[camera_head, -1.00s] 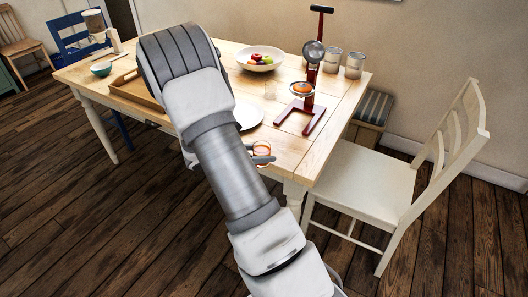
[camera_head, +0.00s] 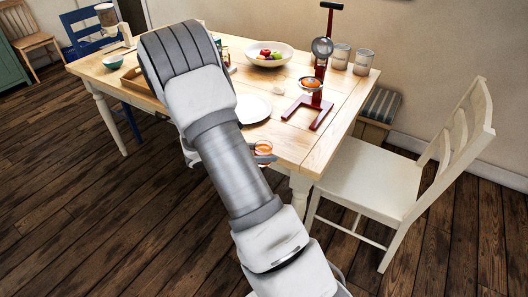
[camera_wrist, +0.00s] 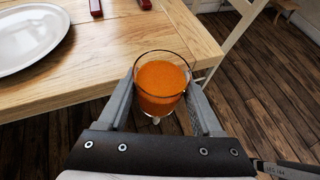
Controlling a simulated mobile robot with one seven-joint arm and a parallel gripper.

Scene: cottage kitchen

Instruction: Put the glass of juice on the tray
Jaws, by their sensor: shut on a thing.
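The glass of juice (camera_wrist: 161,82) is a clear tumbler of orange juice, upright in the wrist view. My gripper (camera_wrist: 160,100) is shut on it, with one finger on each side. In the head view the glass (camera_head: 263,148) shows at the table's near edge, partly hidden by my arm. The wrist view shows floor below the glass, so it appears to be just off the table edge. The wooden tray (camera_head: 134,84) lies on the left part of the table, mostly hidden behind my arm.
The wooden table (camera_head: 318,143) holds a white plate (camera_head: 252,108), a red juicer stand (camera_head: 318,85), a fruit bowl (camera_head: 269,56), canisters (camera_head: 341,56) and a teal bowl (camera_head: 112,62). A white chair (camera_head: 380,180) stands at the right. Floor is free in front.

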